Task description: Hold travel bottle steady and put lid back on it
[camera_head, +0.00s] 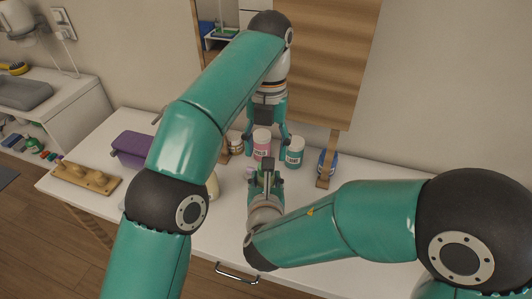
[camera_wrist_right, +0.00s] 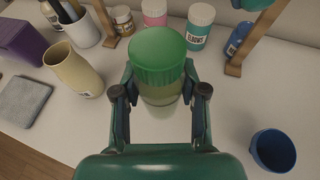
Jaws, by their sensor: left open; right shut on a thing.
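In the right wrist view a ribbed green lid (camera_wrist_right: 158,52) sits over a pale green bottle body (camera_wrist_right: 160,94). I cannot tell whether the lid is fully seated. My right gripper (camera_wrist_right: 160,80) is shut around this bottle, one finger on each side. In the head view the right gripper (camera_head: 267,166) points toward the back, and the bottle is largely hidden there. My left gripper (camera_head: 268,139) hangs fingers-down beyond the right one, open, with nothing clearly between its fingers.
A pink jar (camera_head: 262,148), a teal jar (camera_head: 294,152) and a blue jar (camera_head: 328,164) stand at the back by a wooden post. A cream vase (camera_wrist_right: 74,70) and purple box (camera_head: 131,147) are to the left. A blue cup (camera_wrist_right: 273,152) stands right of the right gripper.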

